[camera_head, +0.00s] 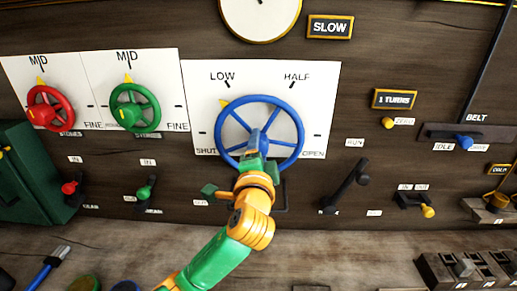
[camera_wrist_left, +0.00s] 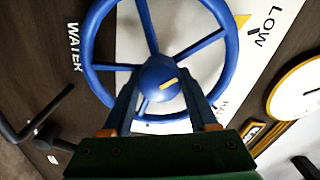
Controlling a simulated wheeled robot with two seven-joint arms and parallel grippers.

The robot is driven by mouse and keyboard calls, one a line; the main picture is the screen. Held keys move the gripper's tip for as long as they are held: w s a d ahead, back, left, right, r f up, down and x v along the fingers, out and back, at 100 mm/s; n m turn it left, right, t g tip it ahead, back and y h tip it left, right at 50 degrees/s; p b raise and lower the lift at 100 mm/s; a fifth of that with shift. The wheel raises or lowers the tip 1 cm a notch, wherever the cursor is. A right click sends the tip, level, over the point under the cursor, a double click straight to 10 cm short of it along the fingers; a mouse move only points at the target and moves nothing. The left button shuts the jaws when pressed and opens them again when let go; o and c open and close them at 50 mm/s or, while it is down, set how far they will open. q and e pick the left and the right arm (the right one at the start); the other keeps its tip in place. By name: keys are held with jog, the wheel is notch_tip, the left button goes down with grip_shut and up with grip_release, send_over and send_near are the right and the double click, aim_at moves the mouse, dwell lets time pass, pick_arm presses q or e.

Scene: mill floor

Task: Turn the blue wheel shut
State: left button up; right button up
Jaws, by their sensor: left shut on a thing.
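The blue wheel (camera_head: 260,98) is mounted on a white plate (camera_head: 322,75) marked SHUT, LOW, HALF and OPEN. A yellow pointer (camera_head: 223,103) sits at the wheel's upper left, between SHUT and LOW, nearer LOW. My left gripper (camera_head: 252,150) reaches up to the wheel's middle and is shut on it. In the left wrist view the two fingers lie on either side of the blue hub (camera_wrist_left: 160,78), which has a yellow mark. The lower part of the wheel is partly hidden by my gripper in the head view. My right gripper is not in view.
A red wheel (camera_head: 50,108) and a green wheel (camera_head: 135,107) stand to the left. A black lever (camera_head: 347,186) stands at the lower right, and a dark green box (camera_head: 30,170) at the far left. A round dial (camera_head: 260,15) is above.

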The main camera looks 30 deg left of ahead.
pick_arm(q)
jog(key=n, duration=0.4)
jog(key=shift+r+n, duration=0.2)
jog(key=shift+n, duration=0.2)
jog(key=shift+r+n, duration=0.1)
jog(key=shift+n, duration=2.2)
jog(key=o, duration=1.1)
jog(key=shift+o, duration=1.3)
jog(key=shift+w+a, duration=0.1)
